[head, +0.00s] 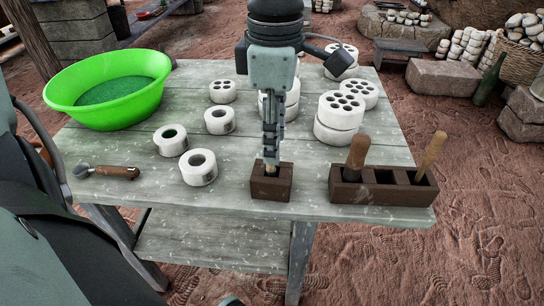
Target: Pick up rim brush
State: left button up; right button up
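My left gripper (271,158) points straight down over a small dark wooden block (271,188) near the table's front edge. A short brown handle end (271,169) shows in the top of that block, right below the fingertips; it may be the rim brush, but its working end is hidden. The fingers are seen edge-on, one behind the other, so I cannot tell whether they grip the handle. Two more wooden handles, one thick and dark (357,152) and one slim and lighter (430,155), stand in a dark holder (350,192) to the right. My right gripper is not in view.
White ring pieces (199,168) and white pieces with several holes (340,118) stand on the grey table (230,225). A green basin (110,90) sits at the back left, and a wooden-handled tool (118,172) lies at the front left. Stone blocks (450,78) lie beyond.

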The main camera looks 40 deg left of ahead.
pick_arm(q)
jog(key=f, duration=0.4)
jog(key=shift+a+f, duration=0.2)
jog(key=shift+f, duration=0.1)
grip_shut()
